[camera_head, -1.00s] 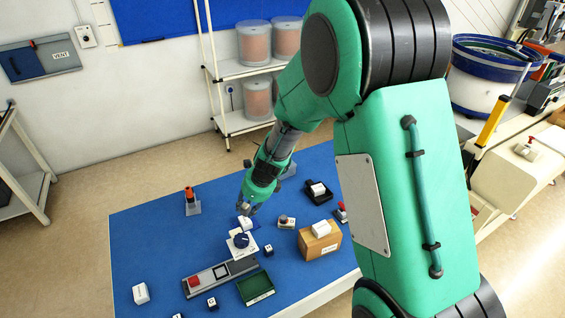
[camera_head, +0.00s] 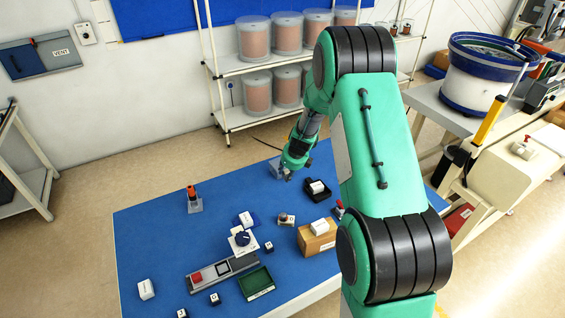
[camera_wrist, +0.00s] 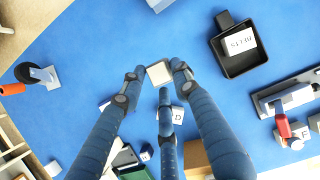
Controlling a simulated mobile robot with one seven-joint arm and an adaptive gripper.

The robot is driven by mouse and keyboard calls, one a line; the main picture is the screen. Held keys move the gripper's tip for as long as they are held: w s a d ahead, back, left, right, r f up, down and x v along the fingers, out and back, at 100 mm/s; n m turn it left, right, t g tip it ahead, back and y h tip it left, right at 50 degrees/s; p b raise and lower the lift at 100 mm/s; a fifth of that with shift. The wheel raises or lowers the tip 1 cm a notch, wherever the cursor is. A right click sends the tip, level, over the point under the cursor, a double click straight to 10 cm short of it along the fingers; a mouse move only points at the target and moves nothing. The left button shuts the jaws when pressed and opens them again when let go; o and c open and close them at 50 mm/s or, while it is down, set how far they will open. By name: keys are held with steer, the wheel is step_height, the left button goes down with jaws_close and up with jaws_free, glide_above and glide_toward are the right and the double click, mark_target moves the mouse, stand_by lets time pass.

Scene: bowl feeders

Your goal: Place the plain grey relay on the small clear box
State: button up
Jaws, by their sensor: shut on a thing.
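My gripper (camera_wrist: 157,78) is shut on a plain grey, square-faced block, the grey relay (camera_wrist: 159,73), held between its fingertips over the blue table. In the head view my gripper (camera_head: 288,173) is near the table's far edge, and the relay is too small to make out there. A small pale, see-through-looking box (camera_head: 276,167) stands just behind and left of my gripper, partly hidden by it. In the wrist view a pale box (camera_wrist: 158,4), seemingly the same one, is cut off at the top edge, apart from the relay.
A black tray (camera_head: 309,198) holding a white labelled block is right of my gripper. An orange-topped post (camera_head: 192,195) stands left. A cardboard box (camera_head: 309,243), green tray (camera_head: 243,286) and several small blocks lie nearer. Bare blue table (camera_head: 240,190) lies left of my gripper.

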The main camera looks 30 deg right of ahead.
steer(key=shift+f, duration=1.45)
steer(key=shift+w, duration=0.1)
steer(key=w+d, duration=0.1)
steer(key=w, duration=0.4)
steer(key=w+d+f, duration=0.1)
steer(key=w+d, duration=0.1)
steer(key=w, duration=0.3)
steer(key=w+d, duration=0.1)
steer(key=w, duration=0.4)
steer(key=shift+w+d+f, duration=0.1)
steer(key=shift+d+f, duration=0.15)
steer(key=shift+d, duration=0.1)
steer(key=shift+f, duration=1.75)
steer(key=shift+f, duration=0.15)
